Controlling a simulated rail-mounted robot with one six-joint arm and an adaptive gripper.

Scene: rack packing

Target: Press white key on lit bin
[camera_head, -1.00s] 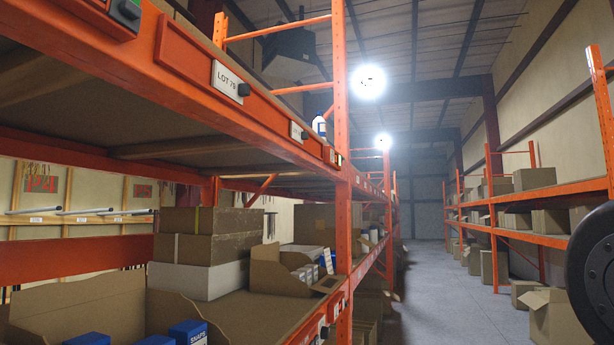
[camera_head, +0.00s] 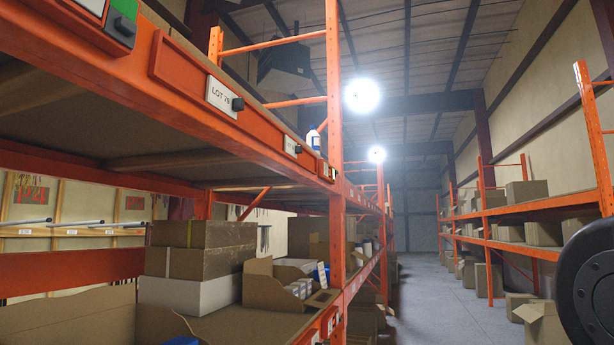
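Bin label modules line the orange upper shelf beam. One with a green face and a dark key (camera_head: 122,25) sits at the top left, cut by the frame edge. A white label reading "LOT 79" (camera_head: 219,93) with a dark key (camera_head: 238,104) is at the left centre. A smaller label module (camera_head: 291,145) is farther along. Another module with a small light patch (camera_head: 332,172) sits near the upright. I cannot tell a white key on any of them. My gripper is not in view; a dark round part of my own body shows at the right edge.
The orange upright (camera_head: 337,130) stands mid-picture. Below, open cardboard bins (camera_head: 262,283) and stacked boxes (camera_head: 205,236) fill the lower shelf. A white bottle (camera_head: 313,140) stands on the upper shelf.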

